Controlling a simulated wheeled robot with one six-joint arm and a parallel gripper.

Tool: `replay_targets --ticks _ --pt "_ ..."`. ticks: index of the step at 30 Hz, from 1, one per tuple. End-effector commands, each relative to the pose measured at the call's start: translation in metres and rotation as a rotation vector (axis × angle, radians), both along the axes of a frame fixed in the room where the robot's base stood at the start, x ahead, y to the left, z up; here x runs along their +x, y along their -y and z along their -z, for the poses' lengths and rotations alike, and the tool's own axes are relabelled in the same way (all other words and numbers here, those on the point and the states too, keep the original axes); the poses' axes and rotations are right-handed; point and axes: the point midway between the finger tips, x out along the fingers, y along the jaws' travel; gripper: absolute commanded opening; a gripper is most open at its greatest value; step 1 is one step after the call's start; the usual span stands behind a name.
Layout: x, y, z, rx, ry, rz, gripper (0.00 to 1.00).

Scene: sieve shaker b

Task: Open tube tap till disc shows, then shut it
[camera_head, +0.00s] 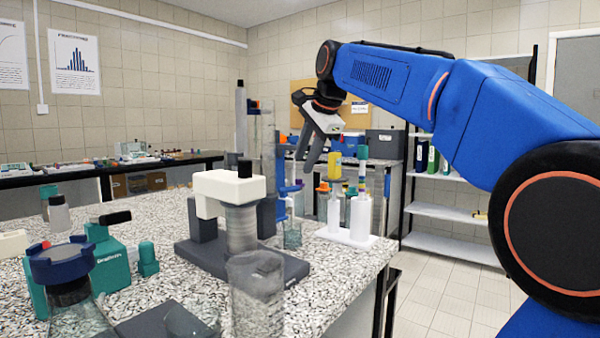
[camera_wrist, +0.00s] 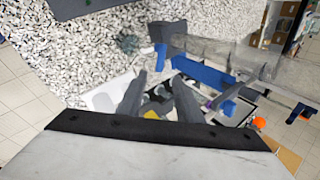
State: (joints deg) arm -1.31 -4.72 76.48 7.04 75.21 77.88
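A tall clear tube (camera_head: 262,150) stands upright on the speckled bench, held beside a dark column. A blue piece (camera_head: 290,189) sticks out low on its right side and may be the tap; I cannot tell whether it is open or shut. In the wrist view the clear tube (camera_wrist: 226,49) runs toward the right, with a long blue part (camera_wrist: 204,75) alongside. My gripper (camera_head: 307,165) hangs tilted downward to the right of the tube, above the blue piece. Its two fingers (camera_wrist: 158,105) are apart with nothing gripped between them. I cannot make out a disc inside the tube.
A white stand (camera_head: 346,238) with bottles and an orange-topped piece (camera_head: 323,187) is close on the right. A white-topped device (camera_head: 228,190) on a dark base and a clear beaker (camera_head: 256,290) stand nearer. The bench's right edge is close by.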

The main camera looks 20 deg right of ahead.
Motion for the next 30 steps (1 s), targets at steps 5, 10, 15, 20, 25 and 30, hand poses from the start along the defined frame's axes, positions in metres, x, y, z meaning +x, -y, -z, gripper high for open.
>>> replay_targets --ticks 5,10,15,20,25,30 --pt "-0.019 0.005 -0.030 0.000 0.003 0.001 0.33" --pt "-0.033 0.008 -0.053 0.000 0.001 0.000 0.33" --pt "-0.042 0.010 -0.066 0.000 0.001 0.000 0.33" --pt "-0.045 0.011 -0.069 0.000 0.000 0.000 0.33" --pt "-0.045 0.011 -0.069 0.000 0.000 0.000 0.33" --pt "-0.044 0.011 -0.068 -0.008 -0.002 -0.011 0.01"
